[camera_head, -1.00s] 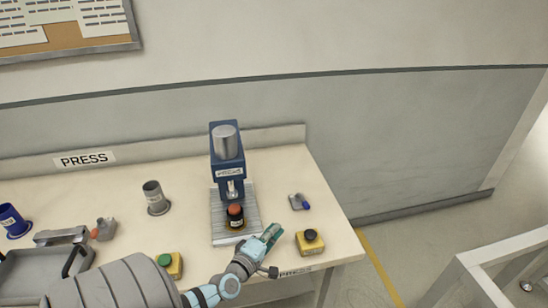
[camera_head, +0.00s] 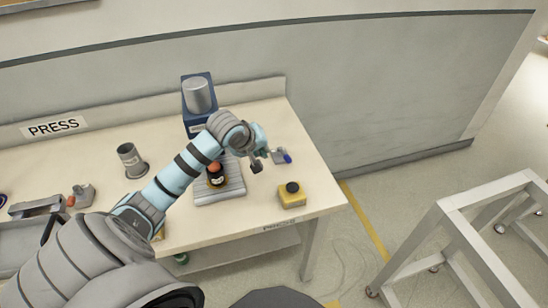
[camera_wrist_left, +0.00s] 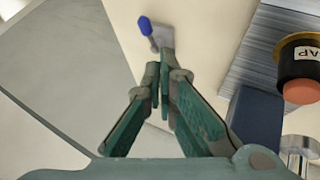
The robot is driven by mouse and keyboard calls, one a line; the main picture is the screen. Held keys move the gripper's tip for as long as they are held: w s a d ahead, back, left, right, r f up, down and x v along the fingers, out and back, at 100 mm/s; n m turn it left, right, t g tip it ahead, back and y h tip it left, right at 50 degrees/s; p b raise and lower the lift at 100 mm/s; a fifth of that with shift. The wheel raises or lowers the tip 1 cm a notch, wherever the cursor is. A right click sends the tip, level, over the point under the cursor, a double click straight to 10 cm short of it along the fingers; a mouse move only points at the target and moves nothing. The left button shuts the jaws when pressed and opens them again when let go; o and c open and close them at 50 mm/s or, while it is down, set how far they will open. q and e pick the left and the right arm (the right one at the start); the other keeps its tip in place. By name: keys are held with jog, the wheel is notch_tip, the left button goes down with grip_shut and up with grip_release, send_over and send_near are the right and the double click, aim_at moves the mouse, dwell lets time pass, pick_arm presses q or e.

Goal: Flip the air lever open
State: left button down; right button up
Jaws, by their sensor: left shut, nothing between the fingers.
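The air lever is a small grey fitting (camera_head: 279,156) with a blue-tipped handle (camera_head: 288,157), on the bench right of the blue press (camera_head: 197,92). The wrist view shows its blue tip (camera_wrist_left: 146,26) and grey body (camera_wrist_left: 163,38) just beyond my fingertips. My left gripper (camera_head: 262,152) is beside the lever on its left, above the bench. Its teal fingers (camera_wrist_left: 160,80) are shut and hold nothing. Whether they touch the lever I cannot tell. My right gripper is not in view.
A dark jar with an orange top (camera_head: 215,176) sits on the ribbed press plate (camera_head: 222,193), close to my arm. A yellow button box (camera_head: 292,196) stands near the front right edge. A grey cylinder (camera_head: 131,160) stands left. The bench right of the lever is clear.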

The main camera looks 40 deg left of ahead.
pick_arm(q)
jog(key=shift+s+f+n+g, duration=0.4)
jog(key=shift+s+f+g, duration=0.1)
jog(key=shift+s, duration=0.25)
jog(key=shift+w+f, duration=0.1)
jog(key=b+x, duration=0.3)
jog(key=x, duration=0.7)
jog(key=shift+f, duration=0.15)
jog(key=w, duration=0.1)
jog(key=w+d, duration=0.1)
jog(key=w, duration=0.1)
jog(key=shift+w+d+f+b, duration=0.15)
jog(key=shift+d+f+b, duration=0.1)
jog(key=shift+b, duration=0.15)
